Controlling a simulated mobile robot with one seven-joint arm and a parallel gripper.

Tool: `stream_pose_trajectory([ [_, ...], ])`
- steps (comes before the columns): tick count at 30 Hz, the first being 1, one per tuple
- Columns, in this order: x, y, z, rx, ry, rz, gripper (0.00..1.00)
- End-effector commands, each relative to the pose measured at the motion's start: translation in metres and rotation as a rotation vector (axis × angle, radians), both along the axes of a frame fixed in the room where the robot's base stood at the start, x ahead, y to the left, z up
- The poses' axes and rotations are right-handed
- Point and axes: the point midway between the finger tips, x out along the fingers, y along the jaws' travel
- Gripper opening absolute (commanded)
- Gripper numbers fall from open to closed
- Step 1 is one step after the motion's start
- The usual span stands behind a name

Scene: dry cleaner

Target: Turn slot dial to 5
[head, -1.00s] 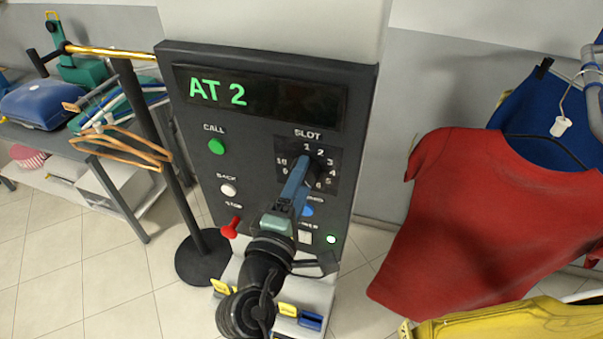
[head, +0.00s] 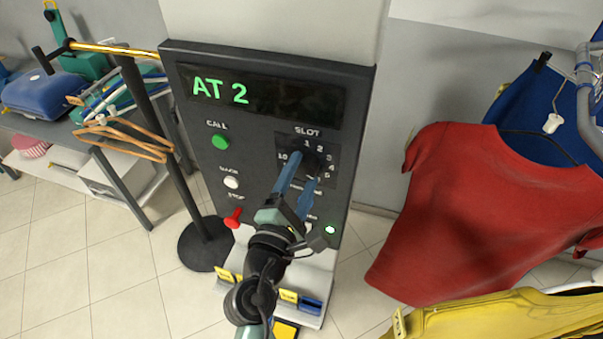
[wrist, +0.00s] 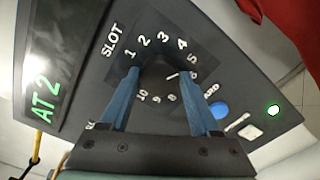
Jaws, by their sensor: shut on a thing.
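The slot dial (wrist: 160,88) is a dark round knob on the black control panel (head: 256,200). Numbers ring it under the word SLOT, and part of the ring is hidden by my fingers. In the wrist view a small pale mark shows on the dial's right side, toward the 5 and 6 side; I cannot tell exactly which number it meets. My gripper (wrist: 161,76) has its two blue fingers on opposite sides of the dial, shut on it. In the head view my gripper (head: 305,166) reaches the dial from below. The display (head: 262,97) reads AT 2.
The panel also has a green CALL button (head: 220,142), a white button (head: 231,183), a red STOP control (head: 233,219) and a blue button (wrist: 219,110). A red shirt (head: 480,210) hangs to the right.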

Motion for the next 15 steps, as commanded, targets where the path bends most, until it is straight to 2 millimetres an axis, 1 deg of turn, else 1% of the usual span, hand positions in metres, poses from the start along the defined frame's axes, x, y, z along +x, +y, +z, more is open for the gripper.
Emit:
stream_pose_trajectory([
  [8,-0.0002,0.0004,-0.0013,0.001,0.003,0.001,0.07],
  [9,-0.0002,0.0004,-0.0013,0.001,0.003,0.001,0.7],
  [11,-0.0002,0.0003,-0.0013,0.001,0.003,0.001,0.81],
  [12,-0.0002,0.0003,-0.0012,0.0,0.001,0.0,0.88],
  [13,-0.0002,0.0003,-0.001,0.0,0.001,0.0,0.92],
  [15,-0.0001,0.0003,-0.0008,0.0,0.001,0.0,0.92],
])
